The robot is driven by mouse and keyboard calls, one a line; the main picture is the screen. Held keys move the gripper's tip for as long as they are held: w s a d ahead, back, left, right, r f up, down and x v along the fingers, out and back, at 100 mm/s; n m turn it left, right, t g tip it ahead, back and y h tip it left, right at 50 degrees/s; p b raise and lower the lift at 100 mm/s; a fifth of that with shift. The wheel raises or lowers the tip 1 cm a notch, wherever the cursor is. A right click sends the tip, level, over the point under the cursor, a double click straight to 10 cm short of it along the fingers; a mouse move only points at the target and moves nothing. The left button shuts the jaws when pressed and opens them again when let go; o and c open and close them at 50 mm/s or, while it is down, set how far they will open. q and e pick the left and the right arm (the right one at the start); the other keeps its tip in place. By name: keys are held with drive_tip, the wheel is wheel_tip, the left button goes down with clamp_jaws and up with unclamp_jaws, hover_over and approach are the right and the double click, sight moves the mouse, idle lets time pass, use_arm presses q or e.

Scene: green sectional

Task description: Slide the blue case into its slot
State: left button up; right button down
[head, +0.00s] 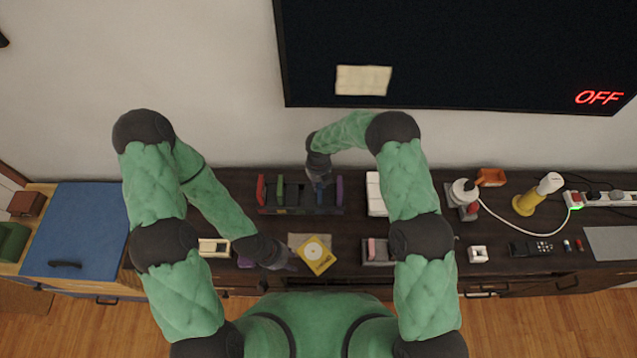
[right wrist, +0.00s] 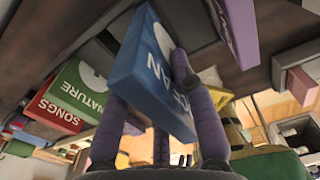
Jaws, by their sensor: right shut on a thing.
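The blue case (right wrist: 148,72), marked "OCEAN", is between the fingers of my right gripper (right wrist: 150,88) in the right wrist view. That gripper is shut on it and holds it tilted in that view. A red case (head: 261,190), a green case (head: 280,189) and a purple case (head: 339,190) stand in the rack. Whether the blue case is inside its slot is hidden. My left gripper (head: 287,264) is low beside the yellow case; its jaw state is unclear.
The yellow case (head: 318,258) lies flat in front of the rack. White boxes (head: 376,193) stand right of the rack. A lamp-like yellow and white item (head: 538,194) and a power strip (head: 600,198) are farther right. A wall screen (head: 460,55) hangs behind.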

use_arm(q)
drive_tip(key=shift+f+b, duration=0.35)
drive_tip(key=shift+f, duration=0.05)
idle(0.6)
drive_tip(key=shift+f+b, duration=2.25)
use_arm(e)
drive_tip(key=shift+f, duration=2.8)
drive_tip(key=c, duration=0.9)
unclamp_jaws()
drive_tip(key=shift+c, duration=0.2)
drive_tip(key=shift+r, duration=0.15)
wheel_tip(320, 180, up, 12)
drive_tip(key=shift+f, duration=0.1)
